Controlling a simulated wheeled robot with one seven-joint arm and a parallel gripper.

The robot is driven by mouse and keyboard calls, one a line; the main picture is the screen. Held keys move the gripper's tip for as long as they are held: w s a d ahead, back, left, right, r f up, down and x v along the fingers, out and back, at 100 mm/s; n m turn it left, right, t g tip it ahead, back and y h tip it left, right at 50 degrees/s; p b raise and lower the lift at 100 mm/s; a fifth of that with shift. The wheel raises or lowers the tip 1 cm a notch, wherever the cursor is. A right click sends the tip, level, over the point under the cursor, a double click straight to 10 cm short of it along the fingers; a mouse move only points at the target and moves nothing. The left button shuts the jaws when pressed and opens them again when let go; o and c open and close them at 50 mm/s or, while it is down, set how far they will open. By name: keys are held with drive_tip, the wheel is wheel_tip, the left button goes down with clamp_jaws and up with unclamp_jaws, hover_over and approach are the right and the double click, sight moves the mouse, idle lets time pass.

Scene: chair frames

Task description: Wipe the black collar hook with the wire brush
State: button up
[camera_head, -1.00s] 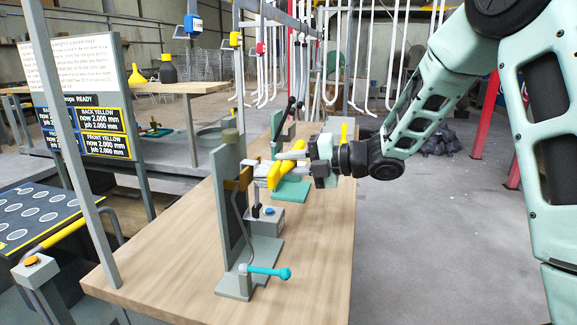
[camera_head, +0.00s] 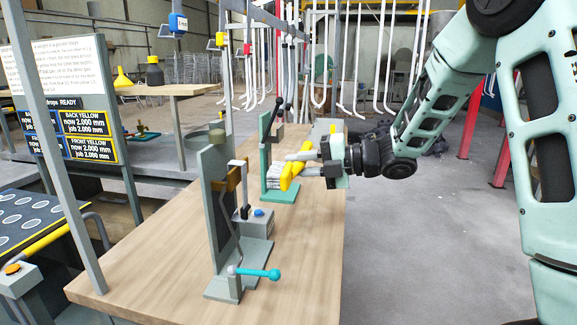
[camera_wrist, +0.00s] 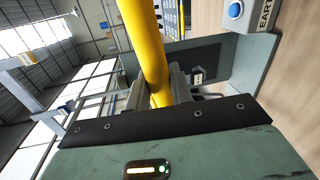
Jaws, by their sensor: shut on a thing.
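My gripper (camera_head: 312,165) is shut on the yellow handle of the wire brush (camera_head: 289,172), above the workbench. The pale bristles face left towards a grey-green upright stand (camera_head: 213,175), with a clear gap between. In the wrist view the yellow handle (camera_wrist: 148,45) passes between my fingers; the bristles are out of that view. A bent grey rod (camera_head: 236,225) runs down the stand from a brownish-yellow clamp (camera_head: 232,178). I cannot tell which hook has the black collar.
The stand's base carries a teal-handled lever (camera_head: 262,274) and a grey box with a blue button (camera_head: 258,213), labelled "EARTH" in the wrist view (camera_wrist: 262,12). A second green stand (camera_head: 268,150) is behind the brush. White hooks (camera_head: 320,75) hang beyond.

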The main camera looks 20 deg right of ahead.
drive_tip(key=shift+s+d, duration=0.3)
drive_tip(key=shift+d, duration=0.15)
drive_tip(key=shift+f+b+v, duration=0.15)
drive_tip(key=shift+b+v, duration=0.05)
drive_tip(key=shift+v, duration=0.55)
drive_tip(key=shift+f+b+v, duration=0.1)
drive_tip(key=shift+b+v, duration=0.1)
drive_tip(key=shift+v, duration=0.55)
